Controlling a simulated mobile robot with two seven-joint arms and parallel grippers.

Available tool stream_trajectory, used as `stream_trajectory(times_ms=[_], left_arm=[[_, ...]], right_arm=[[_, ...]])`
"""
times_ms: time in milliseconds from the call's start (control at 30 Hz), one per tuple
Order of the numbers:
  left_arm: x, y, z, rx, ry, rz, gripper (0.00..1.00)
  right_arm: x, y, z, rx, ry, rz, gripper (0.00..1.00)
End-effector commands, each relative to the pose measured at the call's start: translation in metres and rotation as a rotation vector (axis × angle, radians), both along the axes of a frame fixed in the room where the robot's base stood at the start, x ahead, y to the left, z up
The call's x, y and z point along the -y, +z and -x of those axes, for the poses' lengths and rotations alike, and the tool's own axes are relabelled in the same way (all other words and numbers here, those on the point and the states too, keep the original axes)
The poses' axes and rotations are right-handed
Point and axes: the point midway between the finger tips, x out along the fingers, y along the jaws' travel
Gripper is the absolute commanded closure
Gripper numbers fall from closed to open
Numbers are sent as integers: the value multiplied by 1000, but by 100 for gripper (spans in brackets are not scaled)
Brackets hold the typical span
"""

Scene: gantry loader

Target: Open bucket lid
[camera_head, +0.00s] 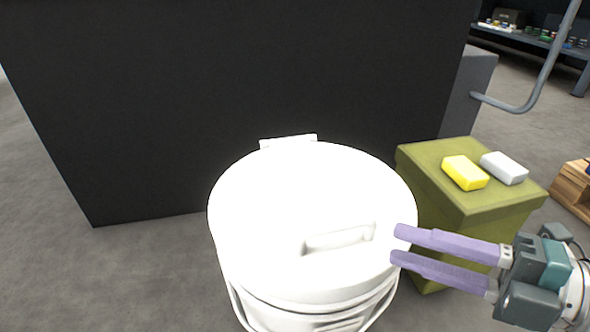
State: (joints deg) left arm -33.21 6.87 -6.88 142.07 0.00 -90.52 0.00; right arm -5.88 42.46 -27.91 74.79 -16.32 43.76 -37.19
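A white bucket (300,315) stands on the floor in the middle of the view. Its round white lid (290,195) lies flat and closed on top. A raised handle (339,239) sits on the lid near its front right, and a hinge-like tab (288,141) shows at the back edge. My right gripper (396,244) comes in from the right. Its two purple fingers are apart with nothing between them. The fingertips are at the lid's right rim in the picture, just right of the handle; I cannot tell if they touch the lid. My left gripper is not in view.
A large black panel (240,80) stands right behind the bucket. An olive green box (440,165) stands to the right, with a yellow block (464,173) and a white block (504,168) on top. A wooden crate (572,187) is at the right edge. The floor at left is clear.

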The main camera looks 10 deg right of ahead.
Motion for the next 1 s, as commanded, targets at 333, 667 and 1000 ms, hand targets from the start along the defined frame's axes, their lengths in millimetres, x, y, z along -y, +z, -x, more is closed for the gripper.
stream_trajectory(times_ms=[333,667,1000], left_arm=[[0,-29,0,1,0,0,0],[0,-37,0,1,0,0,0],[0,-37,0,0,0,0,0]], right_arm=[[-47,-9,-44,5,1,-2,70],[-67,-10,-61,-1,-2,-2,70],[-67,-10,-61,-1,-2,-2,86]])
